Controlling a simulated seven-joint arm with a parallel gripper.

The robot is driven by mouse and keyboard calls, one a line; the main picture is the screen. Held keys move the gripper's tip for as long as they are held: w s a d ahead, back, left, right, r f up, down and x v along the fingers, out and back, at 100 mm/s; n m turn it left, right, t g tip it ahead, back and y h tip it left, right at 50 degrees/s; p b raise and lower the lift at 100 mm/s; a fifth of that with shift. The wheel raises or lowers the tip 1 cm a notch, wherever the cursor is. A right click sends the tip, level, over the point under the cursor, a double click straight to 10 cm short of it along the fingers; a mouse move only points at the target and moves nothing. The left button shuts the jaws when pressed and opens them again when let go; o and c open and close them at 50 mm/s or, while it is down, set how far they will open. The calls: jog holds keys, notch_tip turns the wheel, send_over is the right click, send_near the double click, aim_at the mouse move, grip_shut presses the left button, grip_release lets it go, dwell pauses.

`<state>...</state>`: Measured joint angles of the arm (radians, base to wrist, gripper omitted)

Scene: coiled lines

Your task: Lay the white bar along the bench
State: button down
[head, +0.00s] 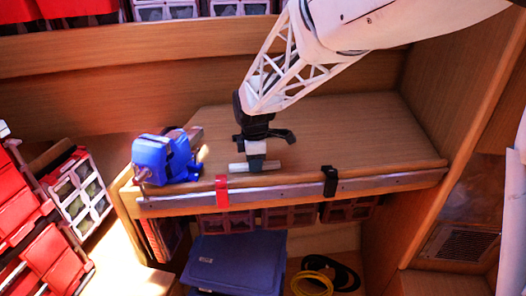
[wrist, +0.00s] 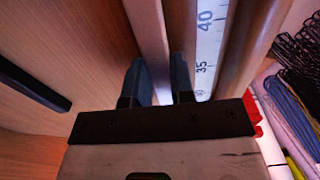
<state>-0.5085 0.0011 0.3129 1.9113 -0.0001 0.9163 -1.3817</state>
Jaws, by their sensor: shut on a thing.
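The white bar (head: 238,168) is a short pale bar near the front of the wooden bench (head: 340,125). My gripper (head: 256,152) points down and is shut on it near its middle. The bar runs roughly along the bench's front edge. I cannot tell whether it touches the bench top or hangs just above it. In the wrist view, the bar (wrist: 150,30) passes between the two dark fingers of my gripper (wrist: 160,85) and lies about parallel to a marked rule (wrist: 208,40) beside it. The part under the fingers is hidden.
A metal strip (head: 285,189) runs along the bench's front edge, with a red clamp (head: 222,190) and a black clamp (head: 329,181) on it. A blue vise (head: 165,160) stands at the left end. The bench's right and back are clear. Coiled lines (head: 320,278) lie below.

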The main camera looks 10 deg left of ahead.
jog(key=c, duration=1)
grip_release()
notch_tip(320, 180, up, 12)
jog(key=shift+r, duration=0.15)
dwell(0.4)
